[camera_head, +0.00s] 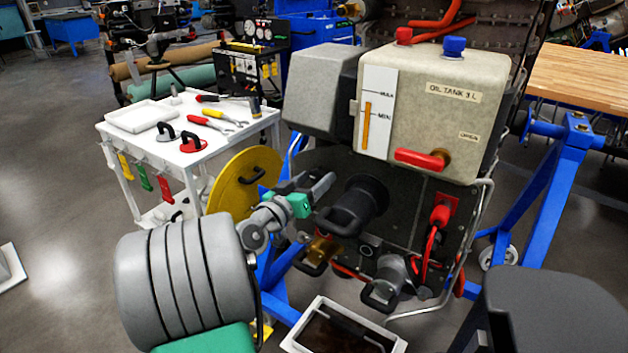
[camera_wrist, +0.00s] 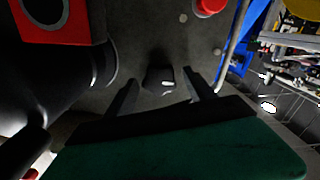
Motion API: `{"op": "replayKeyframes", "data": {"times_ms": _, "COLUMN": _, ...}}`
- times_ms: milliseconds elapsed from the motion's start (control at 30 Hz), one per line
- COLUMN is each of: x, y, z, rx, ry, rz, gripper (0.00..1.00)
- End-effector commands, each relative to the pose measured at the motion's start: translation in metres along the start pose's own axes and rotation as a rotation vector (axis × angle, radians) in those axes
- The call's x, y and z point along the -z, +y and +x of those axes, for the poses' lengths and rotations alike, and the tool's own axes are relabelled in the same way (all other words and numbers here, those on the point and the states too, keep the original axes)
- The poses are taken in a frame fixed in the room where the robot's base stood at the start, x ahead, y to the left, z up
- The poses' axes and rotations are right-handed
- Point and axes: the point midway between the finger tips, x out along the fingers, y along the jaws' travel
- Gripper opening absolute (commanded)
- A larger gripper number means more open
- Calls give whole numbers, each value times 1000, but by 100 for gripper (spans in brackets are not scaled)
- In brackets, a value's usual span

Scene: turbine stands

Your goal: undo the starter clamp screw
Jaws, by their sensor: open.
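The turbine stand's dark panel (camera_head: 425,220) is right of my gripper (camera_head: 318,187). In the head view the gripper's grey fingers point at the panel's left part, beside a large black cylinder with a handle (camera_head: 362,200). The wrist view shows my gripper (camera_wrist: 165,97) open, with a small dark knob (camera_wrist: 159,79) between and just beyond the fingertips. It may be the clamp screw; I cannot tell whether the fingers touch it. In the head view this knob is not clearly seen. A grey cylinder with a black handle (camera_head: 390,278) sits lower on the panel.
The oil tank (camera_head: 450,110) with a red lever (camera_head: 423,159) overhangs the panel. A brass fitting (camera_head: 320,252) and a red hose (camera_head: 433,245) are nearby. A yellow disc (camera_head: 240,185) and white tool cart (camera_head: 185,155) stand left. A white-rimmed tray (camera_head: 300,335) lies below.

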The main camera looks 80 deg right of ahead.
Motion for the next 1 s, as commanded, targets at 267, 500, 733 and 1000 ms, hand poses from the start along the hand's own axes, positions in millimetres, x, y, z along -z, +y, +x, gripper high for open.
{"op": "replayKeyframes", "data": {"times_ms": 267, "x": 1, "y": -2, "z": -17, "rx": 5, "ry": 2, "rz": 0, "gripper": 63}}
{"op": "replayKeyframes", "data": {"times_ms": 500, "x": 0, "y": -2, "z": -65, "rx": 7, "ry": 2, "rz": 0, "gripper": 63}}
{"op": "replayKeyframes", "data": {"times_ms": 733, "x": 0, "y": 0, "z": -78, "rx": 0, "ry": 0, "rz": 0, "gripper": 63}}
{"op": "replayKeyframes", "data": {"times_ms": 1000, "x": 1, "y": 0, "z": -78, "rx": 1, "ry": -1, "rz": 1, "gripper": 63}}
